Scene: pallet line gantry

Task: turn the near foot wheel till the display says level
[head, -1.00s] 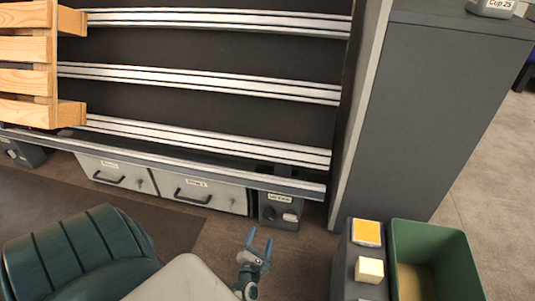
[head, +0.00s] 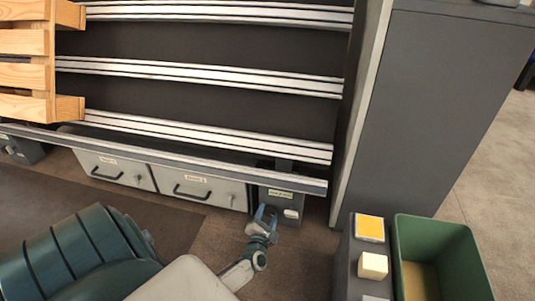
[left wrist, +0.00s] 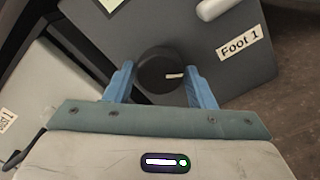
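The near foot wheel (left wrist: 160,75) is a dark round knob on a dark grey foot box (left wrist: 240,75) marked "Foot 1". My left gripper (head: 265,212) is at the front of this box (head: 293,202) in the head view. In the left wrist view its blue fingers (left wrist: 160,82) stand open on either side of the wheel; I cannot tell whether they touch it. A small pale plate (head: 281,194), perhaps the display, is on the box above the gripper; its text is too small to read. The gripper partly hides the wheel in the head view. My right gripper is not in view.
A white handle-like part (head: 291,213) sticks out beside the wheel. Grey drawers (head: 212,190) stand left of the box. A grey cabinet (head: 430,110) rises to the right. A green bin (head: 450,255) and a dark stand with yellow and cream blocks (head: 372,265) are at front right.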

